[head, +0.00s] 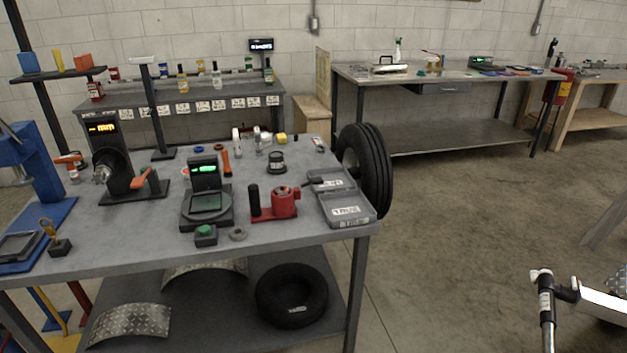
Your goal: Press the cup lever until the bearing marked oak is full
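A red device (284,203) with an upright black handle (254,199) stands near the front right of the grey workbench (130,241); I cannot tell if it carries the cup lever. A small grey ring (238,233), possibly a bearing, lies flat at the bench's front edge, left of the red device. A dark round cup-like part (276,162) stands behind the red device. No mark reading oak is legible, and I cannot see how full any bearing is. Neither of my grippers is in view.
A scale with a green display (207,205), a green-button box (205,236) and an open grey case (346,208) are close by. A tyre (371,170) stands at the bench's right. A black-and-white metal fitting (566,290) shows bottom right. The floor (470,225) right of the bench is mostly clear.

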